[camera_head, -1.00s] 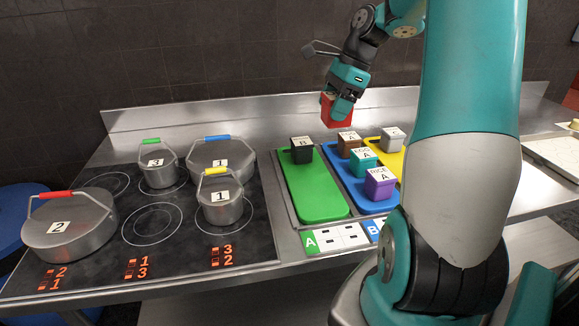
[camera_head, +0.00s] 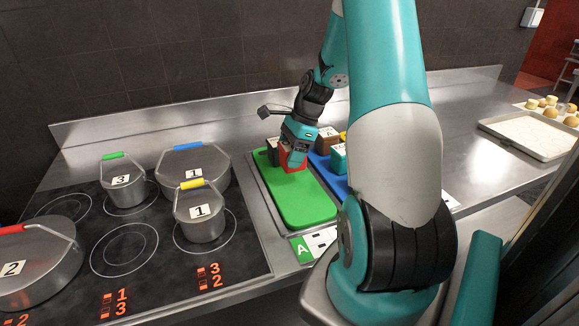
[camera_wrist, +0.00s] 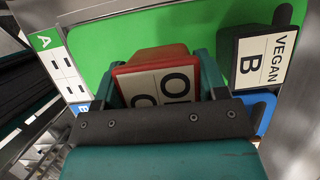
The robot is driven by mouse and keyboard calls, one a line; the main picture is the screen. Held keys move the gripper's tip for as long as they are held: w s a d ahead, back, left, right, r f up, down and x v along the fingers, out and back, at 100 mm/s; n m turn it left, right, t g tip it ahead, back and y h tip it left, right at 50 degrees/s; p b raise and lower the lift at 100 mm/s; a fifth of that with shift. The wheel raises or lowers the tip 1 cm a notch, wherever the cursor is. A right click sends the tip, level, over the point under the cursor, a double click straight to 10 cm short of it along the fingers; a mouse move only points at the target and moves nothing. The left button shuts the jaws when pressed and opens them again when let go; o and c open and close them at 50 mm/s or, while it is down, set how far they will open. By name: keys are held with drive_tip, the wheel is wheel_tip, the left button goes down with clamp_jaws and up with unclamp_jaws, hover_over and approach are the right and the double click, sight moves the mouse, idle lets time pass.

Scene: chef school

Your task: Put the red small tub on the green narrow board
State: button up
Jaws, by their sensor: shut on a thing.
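My gripper (camera_head: 293,156) is shut on the red small tub (camera_head: 291,163), low over the far half of the green narrow board (camera_head: 304,204). In the wrist view the red tub (camera_wrist: 150,56) sits between my two fingers, its white label partly hidden by the gripper. The green board (camera_wrist: 90,45) spreads behind and beside it. I cannot tell whether the tub touches the board. A black tub (camera_wrist: 232,50) labelled VEGAN B stands on the board's far end, close beside my gripper; in the head view it (camera_head: 271,150) is partly covered.
The blue board (camera_head: 324,170) lies right of the green one with a brown tub (camera_head: 326,140) and a teal tub (camera_head: 338,160), partly behind my arm. The stove with several pots (camera_head: 201,215) is at left. The green board's near half is clear.

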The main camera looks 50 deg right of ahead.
drive_tip(key=shift+f, duration=2.3)
drive_tip(key=shift+f, duration=0.15)
drive_tip(key=o, duration=1)
drive_tip(key=shift+o, duration=0.2)
